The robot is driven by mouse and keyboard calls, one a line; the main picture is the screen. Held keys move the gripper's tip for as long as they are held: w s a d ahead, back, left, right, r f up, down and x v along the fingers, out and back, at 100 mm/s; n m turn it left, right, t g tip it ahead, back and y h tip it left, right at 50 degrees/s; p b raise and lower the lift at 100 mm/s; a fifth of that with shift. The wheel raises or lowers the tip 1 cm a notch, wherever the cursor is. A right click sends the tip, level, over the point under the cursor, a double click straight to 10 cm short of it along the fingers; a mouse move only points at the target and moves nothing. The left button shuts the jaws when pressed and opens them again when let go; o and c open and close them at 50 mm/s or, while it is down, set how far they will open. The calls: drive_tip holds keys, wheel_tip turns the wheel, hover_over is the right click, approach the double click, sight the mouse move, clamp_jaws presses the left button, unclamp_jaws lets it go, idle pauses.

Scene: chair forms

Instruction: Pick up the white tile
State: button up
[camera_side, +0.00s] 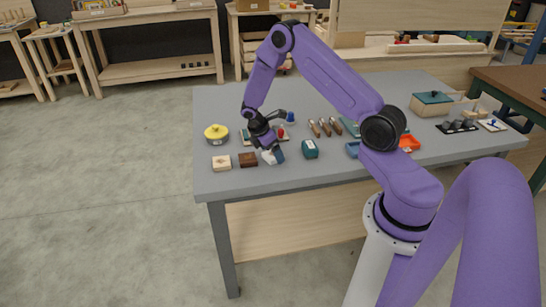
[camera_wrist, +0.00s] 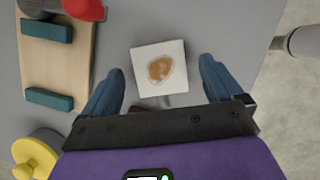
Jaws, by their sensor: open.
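The white tile (camera_wrist: 144,54) lies on the grey table in the wrist view, square, with a brown stain at its middle. My gripper (camera_wrist: 162,68) is open, with one blue finger to the left of the tile and one to the right. Gaps show between the fingers and the tile in that view. In the side view my gripper (camera_side: 273,155) is low over the front left of the table. A small white patch beside its fingers there looks like the tile (camera_side: 267,158), partly hidden by them.
A wooden board with teal strips (camera_wrist: 60,70) lies nearby. The table's front edge is close.

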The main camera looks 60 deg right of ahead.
drive_tip(key=shift+d+f, duration=0.15)
drive_tip(key=shift+f, duration=0.25)
drive_tip(key=c, duration=1.2)
drive_tip(key=shift+c, duration=0.2)
drive_tip(key=shift+r, duration=0.15)
